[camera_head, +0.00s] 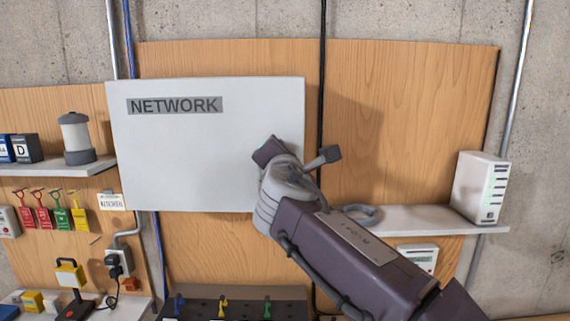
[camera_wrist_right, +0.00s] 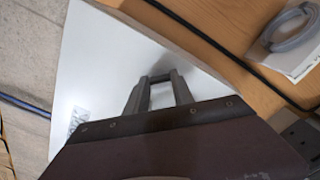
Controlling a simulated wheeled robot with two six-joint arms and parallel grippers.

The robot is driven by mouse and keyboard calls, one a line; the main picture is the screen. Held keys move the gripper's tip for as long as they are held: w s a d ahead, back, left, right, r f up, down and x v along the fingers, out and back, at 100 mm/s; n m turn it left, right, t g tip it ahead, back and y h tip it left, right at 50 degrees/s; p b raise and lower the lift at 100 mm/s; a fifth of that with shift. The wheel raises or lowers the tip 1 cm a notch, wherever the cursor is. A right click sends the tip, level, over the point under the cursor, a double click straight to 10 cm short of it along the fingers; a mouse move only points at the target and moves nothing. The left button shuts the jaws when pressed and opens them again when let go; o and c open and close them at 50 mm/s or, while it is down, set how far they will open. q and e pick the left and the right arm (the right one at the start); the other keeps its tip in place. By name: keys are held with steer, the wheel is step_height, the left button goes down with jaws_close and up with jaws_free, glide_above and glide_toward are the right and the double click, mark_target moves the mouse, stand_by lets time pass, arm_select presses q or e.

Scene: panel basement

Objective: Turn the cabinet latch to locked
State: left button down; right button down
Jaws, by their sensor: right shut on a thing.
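The white cabinet (camera_head: 200,150) with a NETWORK label (camera_head: 174,106) hangs on the wooden panel; its door looks closed. My right gripper (camera_head: 270,152) is at the right edge of the door, around mid-height, and covers the latch in the head view. In the right wrist view the two fingers (camera_wrist_right: 159,82) reach the white door near its edge, close around something small and dark at their tips. This fits the cabinet latch, but its shape and turn angle are hidden. My left gripper is not in view.
A shelf (camera_head: 400,219) at right holds a white router-like box (camera_head: 481,188). A grey cable coil (camera_wrist_right: 290,25) lies close to my right arm. A black cable (camera_head: 321,60) runs down beside the cabinet. Coloured tags (camera_head: 60,217) and a lantern-like canister (camera_head: 75,135) are at left.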

steer(key=shift+m+b, duration=1.85)
steer(key=shift+m, duration=2.35)
steer(key=c, duration=1.3)
jaws_free()
steer(key=shift+o, duration=1.1)
steer(key=shift+w, duration=0.1)
